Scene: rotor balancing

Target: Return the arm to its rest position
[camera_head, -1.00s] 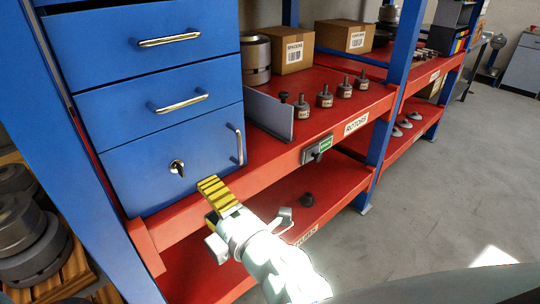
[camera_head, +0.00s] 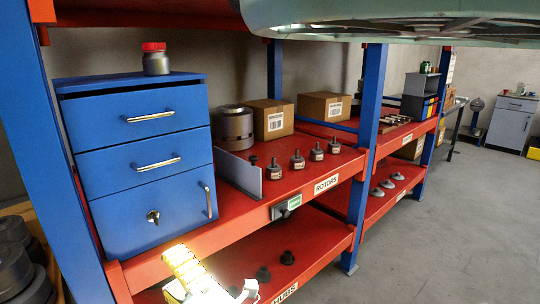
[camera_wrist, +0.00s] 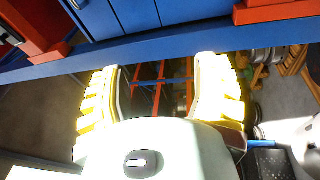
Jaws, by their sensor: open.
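My gripper (camera_head: 183,266) shows at the bottom of the head view, in front of the red shelf edge and below the blue drawer cabinet. Its yellow ribbed fingers are brightly lit. In the wrist view my gripper (camera_wrist: 158,90) has its two fingers spread apart with nothing between them. The blue drawer cabinet (camera_head: 160,215) stands on the upper red shelf, with its drawers shut. In the wrist view a blue rack beam (camera_wrist: 140,50) crosses beyond the fingertips.
Several small rotors (camera_head: 298,161) stand on the shelf behind a grey plate (camera_head: 240,175). Cardboard boxes (camera_head: 272,122) and a metal cylinder (camera_head: 232,128) stand further back. A red-lidded jar (camera_head: 155,62) tops the cabinet. A blue post (camera_head: 368,130) divides the rack. The floor (camera_head: 450,230) at right is clear.

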